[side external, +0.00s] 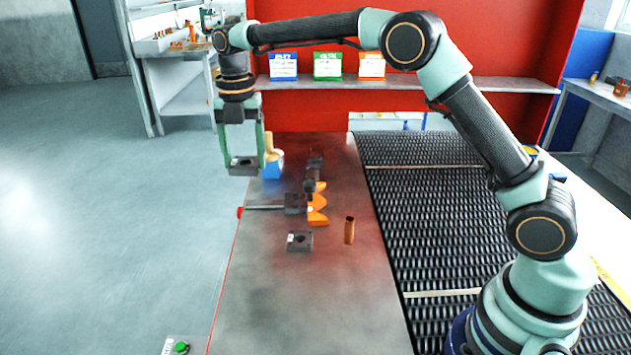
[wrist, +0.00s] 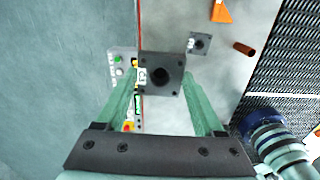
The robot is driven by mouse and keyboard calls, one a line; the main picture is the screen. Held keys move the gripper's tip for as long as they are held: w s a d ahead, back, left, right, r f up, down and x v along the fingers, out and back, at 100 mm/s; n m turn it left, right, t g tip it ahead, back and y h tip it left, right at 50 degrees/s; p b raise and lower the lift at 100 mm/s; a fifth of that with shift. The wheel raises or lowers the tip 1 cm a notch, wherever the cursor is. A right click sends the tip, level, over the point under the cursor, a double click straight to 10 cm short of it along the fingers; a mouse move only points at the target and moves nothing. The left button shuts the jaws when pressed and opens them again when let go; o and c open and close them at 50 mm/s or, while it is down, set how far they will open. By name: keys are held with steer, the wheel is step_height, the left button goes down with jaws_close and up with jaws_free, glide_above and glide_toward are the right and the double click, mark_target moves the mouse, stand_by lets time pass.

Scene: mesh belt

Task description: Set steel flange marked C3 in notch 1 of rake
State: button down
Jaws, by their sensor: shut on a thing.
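My gripper (side external: 243,160) is shut on a dark square steel flange (side external: 243,170) with a round hole. It holds the flange in the air, left of the table's edge. In the wrist view the held flange (wrist: 176,66) sits between the fingertips (wrist: 160,76), with a white label on its left side that looks like C3. An orange toothed piece (side external: 317,216), which looks like the rake, stands mid-table, to the right of and below my gripper in the picture. Dark parts partly cover it, and I cannot make out notch numbers. Only an orange tip (wrist: 221,13) shows in the wrist view.
Another dark square flange (side external: 300,242) with a white label lies on the table. A copper cylinder (side external: 349,231) stands right of it. A blue block (side external: 272,168) with a tan post is beside my gripper. The black mesh belt (side external: 430,230) runs along the right. The near table is clear.

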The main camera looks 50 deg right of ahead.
steer(key=shift+s+d+r+m, duration=0.25)
steer(key=shift+d+r+m, duration=0.05)
steer(key=shift+m, duration=0.3)
steer(key=s+d+r+m, duration=0.2)
steer(key=s+d+m, duration=0.4)
steer(key=m, duration=2.8)
glide_above(450, 212)
step_height(450, 212, down, 3)
step_height(450, 212, down, 19)
steer(key=shift+d+f, duration=0.1)
steer(key=shift+f, duration=0.1)
steer(key=shift+f, duration=0.1)
jaws_free()
steer(key=shift+f, duration=0.1)
